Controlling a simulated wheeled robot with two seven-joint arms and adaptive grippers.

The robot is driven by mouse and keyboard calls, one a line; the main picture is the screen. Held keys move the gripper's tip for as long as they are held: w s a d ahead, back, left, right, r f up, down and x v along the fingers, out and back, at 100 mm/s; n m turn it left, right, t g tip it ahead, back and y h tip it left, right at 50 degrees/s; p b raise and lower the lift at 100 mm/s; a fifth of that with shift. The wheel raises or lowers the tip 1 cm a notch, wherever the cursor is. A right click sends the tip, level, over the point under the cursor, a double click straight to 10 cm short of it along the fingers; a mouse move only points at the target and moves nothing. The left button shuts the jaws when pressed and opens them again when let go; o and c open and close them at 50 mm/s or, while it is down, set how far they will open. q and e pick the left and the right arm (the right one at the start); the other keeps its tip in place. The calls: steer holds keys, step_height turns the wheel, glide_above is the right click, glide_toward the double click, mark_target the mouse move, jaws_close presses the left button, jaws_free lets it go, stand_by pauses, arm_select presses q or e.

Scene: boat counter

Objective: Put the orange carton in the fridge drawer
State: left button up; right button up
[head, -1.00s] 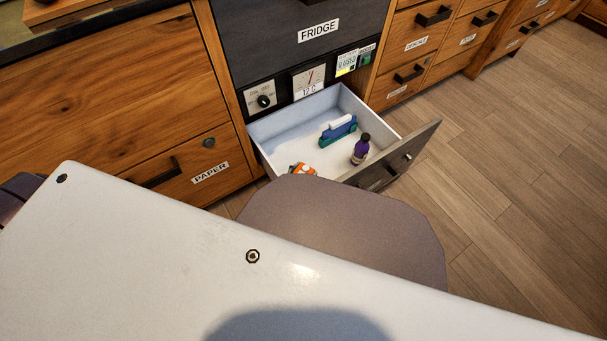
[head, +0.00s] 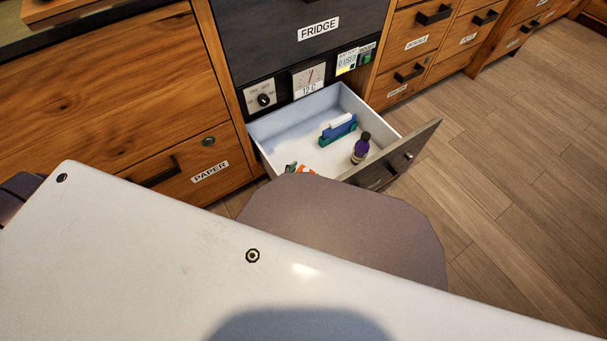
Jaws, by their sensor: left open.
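The fridge drawer (head: 285,125) is pulled open below the fridge front. The orange carton (head: 307,170), orange and white, shows only in part at the drawer's near left corner. The rest of it is hidden behind my own body. My left gripper is open at this near corner, almost wholly covered by my body; at most a small dark bit shows beside the carton. Whether it touches the carton cannot be seen. My right gripper is out of view.
The drawer's left and back floor is bare. The paper drawer (head: 180,170) is closed at left. Wood floor (head: 500,190) is clear at right.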

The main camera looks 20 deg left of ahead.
arm_select(q)
steer(key=shift+r, duration=0.15)
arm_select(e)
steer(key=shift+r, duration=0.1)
arm_select(q)
steer(key=shift+r+p, duration=0.55)
steer(key=p+v, duration=0.4)
steer(key=v, duration=0.8)
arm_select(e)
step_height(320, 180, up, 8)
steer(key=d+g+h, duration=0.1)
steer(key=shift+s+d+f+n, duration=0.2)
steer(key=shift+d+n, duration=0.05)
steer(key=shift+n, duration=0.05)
arm_select(q)
steer(key=shift+f, duration=0.15)
